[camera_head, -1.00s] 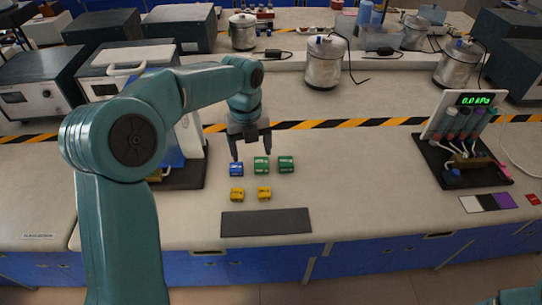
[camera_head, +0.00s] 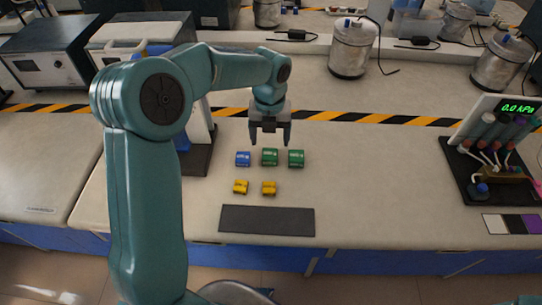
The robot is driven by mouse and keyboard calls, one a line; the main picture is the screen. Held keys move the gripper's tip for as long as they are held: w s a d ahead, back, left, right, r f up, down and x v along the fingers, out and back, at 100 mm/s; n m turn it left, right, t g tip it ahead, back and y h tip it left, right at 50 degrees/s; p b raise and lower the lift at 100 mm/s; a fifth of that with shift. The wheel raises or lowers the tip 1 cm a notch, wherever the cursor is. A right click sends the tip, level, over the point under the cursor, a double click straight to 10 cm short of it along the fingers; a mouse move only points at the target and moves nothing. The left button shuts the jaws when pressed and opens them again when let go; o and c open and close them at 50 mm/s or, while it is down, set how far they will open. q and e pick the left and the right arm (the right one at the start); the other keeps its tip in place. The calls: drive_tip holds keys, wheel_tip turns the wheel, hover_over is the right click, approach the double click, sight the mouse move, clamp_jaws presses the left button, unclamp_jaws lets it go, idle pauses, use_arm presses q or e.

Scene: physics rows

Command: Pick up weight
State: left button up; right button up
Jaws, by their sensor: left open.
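Several small block weights sit on the bench top: a blue weight (camera_head: 243,159), a green weight (camera_head: 270,157) and another green weight (camera_head: 296,159) in the back row. Two yellow weights, the left one (camera_head: 240,187) and the right one (camera_head: 269,188), sit in front of them. My left gripper (camera_head: 270,143) points down with its fingers apart and empty, just behind and above the middle green weight. I cannot tell its exact height. A dark grey mat (camera_head: 267,220) lies in front of the yellow weights. My right gripper is not in view.
A pressure display rig (camera_head: 490,150) on a black base stands at the right. Metal canisters (camera_head: 352,48) and instrument boxes (camera_head: 38,65) stand at the back. A striped tape line (camera_head: 360,117) crosses the bench. The bench between mat and rig is clear.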

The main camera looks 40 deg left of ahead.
sight(270, 153)
use_arm(q)
wheel_tip(270, 153, down, 3)
drive_tip(key=shift+r, duration=0.15)
wheel_tip(270, 153, down, 4)
drive_tip(key=shift+a+r, duration=0.1)
drive_tip(key=shift+a, duration=0.05)
drive_tip(key=shift+w+f, duration=0.15)
drive_tip(key=shift+f, duration=0.4)
drive_tip(key=shift+r, duration=0.1)
clamp_jaws()
